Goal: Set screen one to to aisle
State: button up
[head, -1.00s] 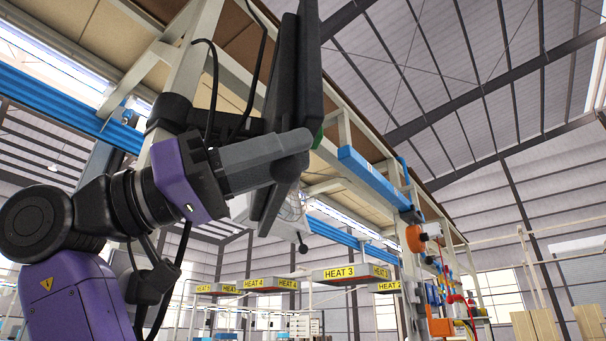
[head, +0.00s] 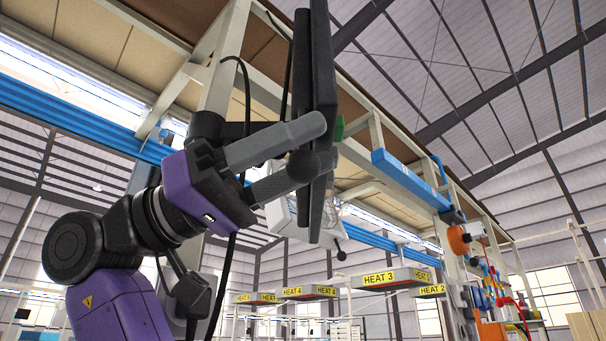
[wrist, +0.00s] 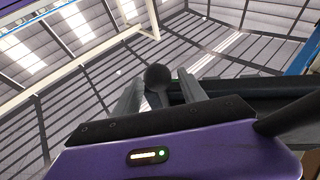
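The screen (head: 322,60) is a dark flat panel seen almost edge-on, on a dark mount under the shelf frame. A second thin dark panel (head: 301,60) stands close to its left. Their faces and any "one" label are hidden. My gripper (head: 315,146) is at the screen's lower half, its two grey fingers apart. A round dark knob (head: 326,162) shows near the fingertips. In the wrist view the knob (wrist: 157,77) appears between the spread fingers, and a dark panel edge (wrist: 240,88) lies to the right. I cannot tell whether a finger touches the screen.
A steel frame post (head: 222,80) and hanging black cables stand behind my arm. A blue rail (head: 410,180) runs along the frame at right. Yellow HEAT signs (head: 378,279) hang beyond. Orange and red fittings (head: 460,240) hang at right.

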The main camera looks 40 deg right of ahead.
jog(key=shift+w, duration=0.1)
jog(key=v, duration=0.7)
jog(key=shift+w+a+f, duration=0.15)
jog(key=shift+w+a, duration=0.05)
jog(key=shift+w, duration=0.05)
dwell(0.5)
